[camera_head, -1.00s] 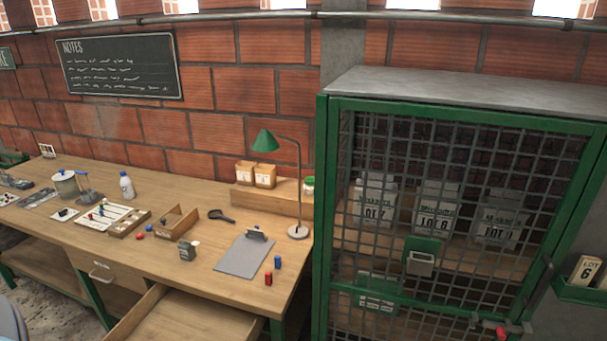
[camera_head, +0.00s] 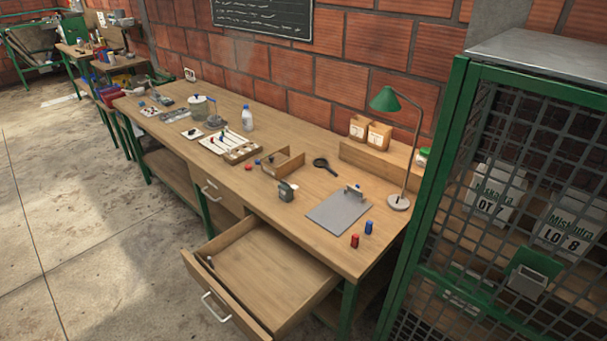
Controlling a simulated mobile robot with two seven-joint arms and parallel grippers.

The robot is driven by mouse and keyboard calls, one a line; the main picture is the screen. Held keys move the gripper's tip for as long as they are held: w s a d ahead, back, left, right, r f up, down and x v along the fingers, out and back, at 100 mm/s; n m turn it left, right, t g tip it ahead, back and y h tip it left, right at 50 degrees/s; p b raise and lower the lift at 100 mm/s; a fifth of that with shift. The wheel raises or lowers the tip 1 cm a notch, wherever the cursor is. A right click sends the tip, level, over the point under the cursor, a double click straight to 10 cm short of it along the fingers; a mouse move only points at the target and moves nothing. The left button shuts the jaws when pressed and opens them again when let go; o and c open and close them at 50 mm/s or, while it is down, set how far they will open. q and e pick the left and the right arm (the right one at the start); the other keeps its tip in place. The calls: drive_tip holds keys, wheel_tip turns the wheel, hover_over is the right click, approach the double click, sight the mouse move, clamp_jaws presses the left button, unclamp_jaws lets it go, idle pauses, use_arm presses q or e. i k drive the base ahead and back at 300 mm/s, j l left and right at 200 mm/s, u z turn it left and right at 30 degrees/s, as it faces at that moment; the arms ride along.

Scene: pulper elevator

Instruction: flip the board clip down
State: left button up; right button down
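A grey board (camera_head: 340,211) lies flat on the right part of the wooden workbench (camera_head: 300,208). Its clip (camera_head: 354,190) is a small metal piece at the board's far right edge and appears to stand up from the surface; its exact angle is too small to tell. Neither of my grippers shows in the head view.
An open, nearly empty drawer (camera_head: 268,272) juts out below the bench front. A red block (camera_head: 355,241) and a blue block (camera_head: 369,228) stand right of the board. A green lamp (camera_head: 398,203) and mesh cabinet (camera_head: 440,180) are further right. Free floor (camera_head: 80,220) lies left.

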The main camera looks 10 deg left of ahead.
sight(355, 191)
drive_tip(key=i+l+u, duration=0.1)
drive_tip(key=u, duration=0.3)
drive_tip(key=l+u, duration=0.45)
drive_tip(key=i+l+u, duration=0.1)
drive_tip(key=u, duration=0.3)
drive_tip(key=l+u, duration=0.3)
drive_tip(key=l, duration=0.15)
drive_tip(key=l+u, duration=0.3)
drive_tip(key=l, duration=0.2)
drive_tip(key=i, duration=0.05)
